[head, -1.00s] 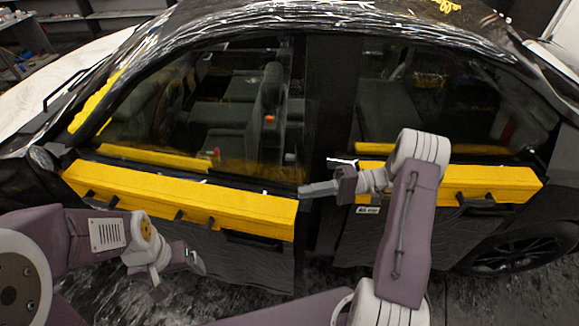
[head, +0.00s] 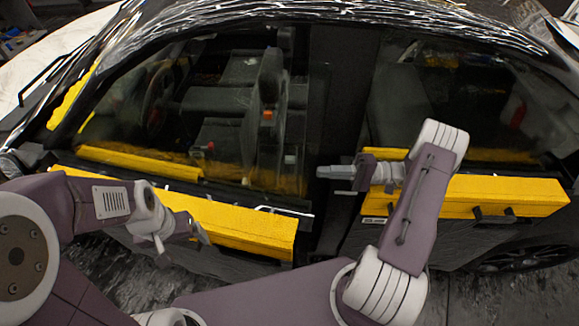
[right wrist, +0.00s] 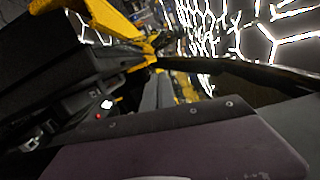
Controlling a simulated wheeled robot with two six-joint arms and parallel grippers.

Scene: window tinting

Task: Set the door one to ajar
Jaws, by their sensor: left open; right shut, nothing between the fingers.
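The car's front door (head: 270,262), dark with a yellow strip (head: 215,218) along it below the window, is on the left side of the head view. Its rear edge stands out from the body, with a dark gap (head: 325,230) between it and the rear door (head: 425,250). My right gripper (head: 322,172) is shut and empty, pointing left at the pillar beside the front door's rear upper corner; whether it touches is unclear. My left gripper (head: 198,240) is open, low in front of the front door's strip. The door handle is hard to make out.
The rear door carries another yellow strip (head: 500,195). Seats (head: 270,75) show through the front window. In the right wrist view, a seat-belt buckle with a red dot (right wrist: 99,116) and a yellow part (right wrist: 105,18) show close by. The floor (head: 510,290) is clear at lower right.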

